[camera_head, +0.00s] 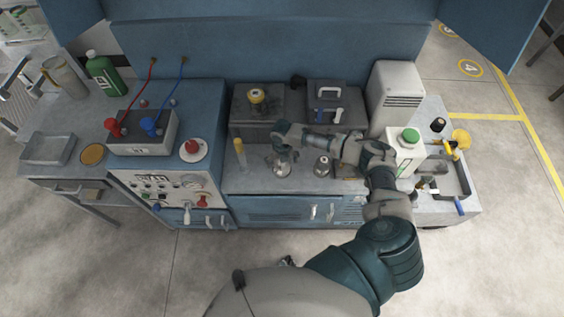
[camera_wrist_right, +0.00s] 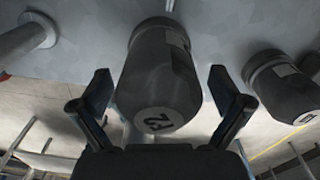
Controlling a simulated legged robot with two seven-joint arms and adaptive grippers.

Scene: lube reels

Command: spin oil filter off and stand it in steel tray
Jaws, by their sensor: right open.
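A dark grey cylindrical oil filter (camera_wrist_right: 160,75) with a round white marked label on its end fills the middle of the right wrist view. In the head view it appears as a small metallic cylinder (camera_head: 282,169) on the bench. My right gripper (camera_head: 281,152) is open over it, one finger on each side; I see gaps between the fingers and the filter. A second similar cylinder (camera_wrist_right: 283,88) stands beside it, also in the head view (camera_head: 321,167). A shallow grey metal tray (camera_head: 47,149) lies empty on the left table. My left gripper is not in view.
Dark boxes (camera_head: 256,112) stand behind. A white jug with green cap (camera_head: 405,150) and a dark tray with small items (camera_head: 463,180) are at right. A red-and-blue-clamped box (camera_head: 142,133) stands left.

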